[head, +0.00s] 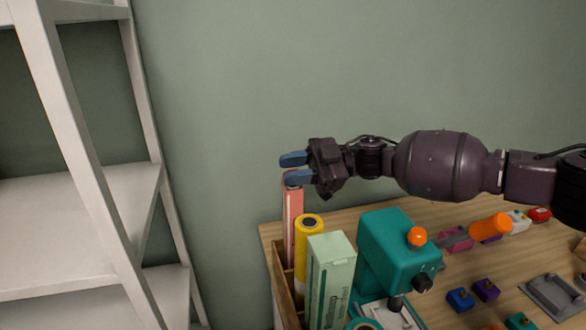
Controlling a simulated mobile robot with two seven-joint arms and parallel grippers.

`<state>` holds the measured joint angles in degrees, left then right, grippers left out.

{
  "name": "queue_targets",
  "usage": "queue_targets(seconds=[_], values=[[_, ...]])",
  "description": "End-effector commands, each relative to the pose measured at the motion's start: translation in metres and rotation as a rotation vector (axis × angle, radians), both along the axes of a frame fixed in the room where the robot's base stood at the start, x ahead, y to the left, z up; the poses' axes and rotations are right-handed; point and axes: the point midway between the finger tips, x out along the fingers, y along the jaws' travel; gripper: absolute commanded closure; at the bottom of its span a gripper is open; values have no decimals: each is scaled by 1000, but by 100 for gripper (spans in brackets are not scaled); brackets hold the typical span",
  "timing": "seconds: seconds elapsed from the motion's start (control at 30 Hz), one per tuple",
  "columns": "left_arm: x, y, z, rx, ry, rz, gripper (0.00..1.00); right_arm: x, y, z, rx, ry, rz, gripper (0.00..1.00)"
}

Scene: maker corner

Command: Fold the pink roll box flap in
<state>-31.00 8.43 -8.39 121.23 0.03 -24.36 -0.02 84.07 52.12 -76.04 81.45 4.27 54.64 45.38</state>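The pink roll box (292,222) stands upright at the back left corner of the bench, in a wooden holder. It is tall and narrow. My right gripper (291,168) reaches in from the right, with its blue fingers pointing left over the top of the box. The fingers are apart, with nothing visible between them. The lower finger overlaps the box top in the picture; I cannot tell whether it touches. The flap cannot be made out, as the finger covers part of the top. My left gripper is not in view.
A yellow roll (307,250) and a pale green box (331,278) stand close in front of the pink box. A teal machine (392,250) with an orange knob is to the right. Small coloured blocks lie on the bench (470,222). White shelving (60,240) stands at left.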

Motion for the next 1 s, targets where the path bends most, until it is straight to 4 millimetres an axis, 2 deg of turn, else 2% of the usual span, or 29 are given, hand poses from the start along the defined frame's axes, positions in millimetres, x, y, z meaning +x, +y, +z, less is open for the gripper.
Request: queue_targets(seconds=[0.13,0.33,0.57,0.8,1.0], values=[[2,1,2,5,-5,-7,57,0,0,0,0,0,0,72],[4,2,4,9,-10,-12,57,0,0,0,0,0,0,100],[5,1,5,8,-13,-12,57,0,0,0,1,-7,0,100],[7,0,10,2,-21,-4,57,-6,-1,-2,29,-140,2,100],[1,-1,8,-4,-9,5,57,-8,-1,-5,47,-235,1,100]])
